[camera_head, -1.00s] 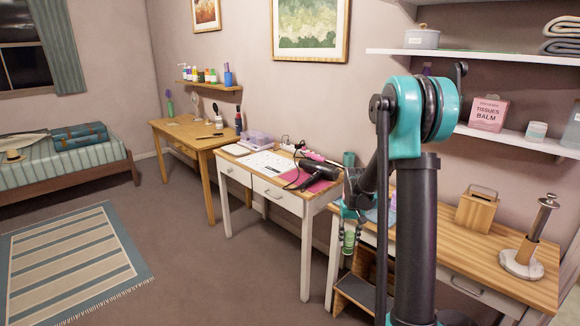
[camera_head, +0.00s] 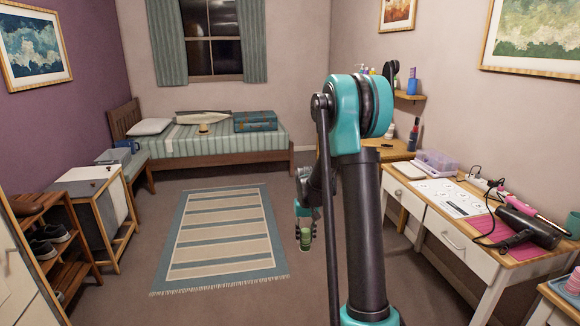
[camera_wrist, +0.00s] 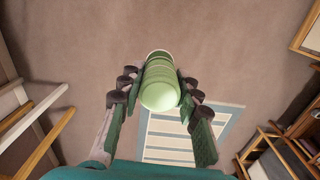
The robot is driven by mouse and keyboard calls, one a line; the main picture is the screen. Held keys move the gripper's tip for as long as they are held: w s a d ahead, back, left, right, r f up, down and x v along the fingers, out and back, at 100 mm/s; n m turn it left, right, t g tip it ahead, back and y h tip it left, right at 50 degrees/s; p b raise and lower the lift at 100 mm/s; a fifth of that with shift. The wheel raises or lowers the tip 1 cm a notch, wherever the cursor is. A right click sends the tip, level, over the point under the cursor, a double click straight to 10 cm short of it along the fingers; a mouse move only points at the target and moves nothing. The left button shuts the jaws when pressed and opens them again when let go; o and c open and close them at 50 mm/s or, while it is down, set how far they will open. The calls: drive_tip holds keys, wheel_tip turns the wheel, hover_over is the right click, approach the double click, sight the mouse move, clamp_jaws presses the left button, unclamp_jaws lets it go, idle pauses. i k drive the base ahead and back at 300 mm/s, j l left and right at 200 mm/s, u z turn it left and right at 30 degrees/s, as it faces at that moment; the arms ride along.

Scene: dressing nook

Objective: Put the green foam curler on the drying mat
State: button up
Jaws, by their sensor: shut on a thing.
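The green foam curler (camera_wrist: 160,85) is a pale green ribbed cylinder in the middle of the wrist view. My gripper (camera_wrist: 156,92) is shut on it, with a finger on each side. In the head view my gripper (camera_head: 305,222) hangs beside my arm column, with the green curler (camera_head: 305,247) low in its fingers. It is held above the open floor, apart from any furniture. I cannot pick out a drying mat for certain; a pink mat (camera_head: 499,228) lies under a hair dryer on the white desk.
A striped rug (camera_head: 222,235) lies on the floor ahead. The white desk (camera_head: 440,215) stands at right with a hair dryer (camera_head: 530,226) and cables. A bed (camera_head: 208,140) is at the back. A cabinet (camera_head: 92,215) and a shoe rack (camera_head: 45,240) line the left.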

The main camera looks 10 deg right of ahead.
sight(478, 205)
drive_tip(key=i+j+z, duration=0.1)
drive_tip(key=i, duration=0.4)
drive_tip(key=i+j+z, duration=0.1)
drive_tip(key=i, duration=0.4)
drive_tip(key=i+j+z, duration=0.15)
drive_tip(key=z, duration=0.25)
drive_tip(key=i+j+z, duration=0.2)
drive_tip(key=z, duration=0.25)
drive_tip(key=i+j+z, duration=0.2)
drive_tip(key=z, duration=0.2)
drive_tip(key=i+j+z, duration=0.1)
drive_tip(key=j+z, duration=0.3)
